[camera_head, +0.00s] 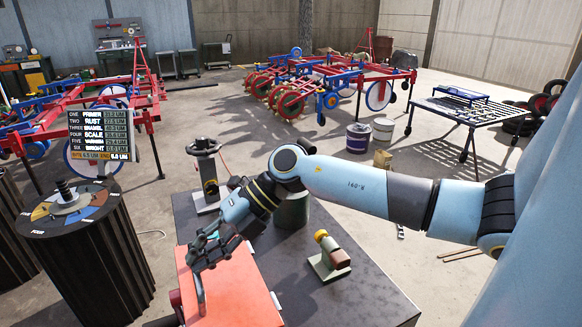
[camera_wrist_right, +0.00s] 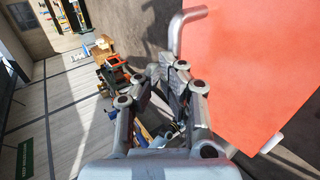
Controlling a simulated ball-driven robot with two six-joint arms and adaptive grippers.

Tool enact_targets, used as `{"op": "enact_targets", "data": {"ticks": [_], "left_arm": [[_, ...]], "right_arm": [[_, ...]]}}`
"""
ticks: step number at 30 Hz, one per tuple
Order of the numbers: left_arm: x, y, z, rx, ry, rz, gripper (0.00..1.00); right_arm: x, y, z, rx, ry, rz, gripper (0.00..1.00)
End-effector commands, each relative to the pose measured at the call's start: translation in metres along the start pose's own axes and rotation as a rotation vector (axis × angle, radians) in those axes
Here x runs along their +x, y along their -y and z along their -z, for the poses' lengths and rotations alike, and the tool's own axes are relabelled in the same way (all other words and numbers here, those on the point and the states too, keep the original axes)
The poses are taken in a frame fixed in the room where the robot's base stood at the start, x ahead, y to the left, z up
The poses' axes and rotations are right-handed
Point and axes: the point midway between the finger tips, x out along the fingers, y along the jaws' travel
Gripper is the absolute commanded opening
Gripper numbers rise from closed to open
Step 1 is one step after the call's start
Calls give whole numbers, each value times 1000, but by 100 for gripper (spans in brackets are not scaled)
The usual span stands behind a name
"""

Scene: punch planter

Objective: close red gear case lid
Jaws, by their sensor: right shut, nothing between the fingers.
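The red gear case lid (camera_head: 238,288) is a flat orange-red panel at the lower middle of the head view. It fills the upper right of the right wrist view (camera_wrist_right: 255,65). Its grey bar handle (camera_head: 199,292) runs along its left part; the bent handle also shows in the wrist view (camera_wrist_right: 178,32). My right gripper (camera_head: 203,262) is shut and empty, just at the upper end of the handle; I cannot tell whether it touches. The case under the lid is mostly hidden, and the lid's exact angle is unclear. My left gripper is out of view.
The dark table (camera_head: 362,298) carries a small beige stand (camera_head: 328,264) right of the lid and a grey post-like device (camera_head: 205,175) behind. A green cylinder (camera_head: 292,210) stands under my right arm. A black ribbed drum (camera_head: 88,262) stands left, with a sign board (camera_head: 100,135) behind.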

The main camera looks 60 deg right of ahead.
Motion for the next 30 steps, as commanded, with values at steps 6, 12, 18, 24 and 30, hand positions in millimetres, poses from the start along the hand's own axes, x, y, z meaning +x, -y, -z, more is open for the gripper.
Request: {"op": "enact_targets", "data": {"ticks": [6, 12, 18, 24, 30], "left_arm": [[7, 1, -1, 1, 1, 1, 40], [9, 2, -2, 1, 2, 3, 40], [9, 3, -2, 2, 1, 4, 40], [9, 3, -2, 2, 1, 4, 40], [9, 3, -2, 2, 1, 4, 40]], "right_arm": [[13, 4, 0, 0, 1, -1, 0], [18, 6, 0, 0, 0, -1, 0], [18, 6, 0, 0, 0, -1, 0], [18, 6, 0, 0, 0, 0, 0], [18, 6, 0, 0, 0, 0, 0]]}}
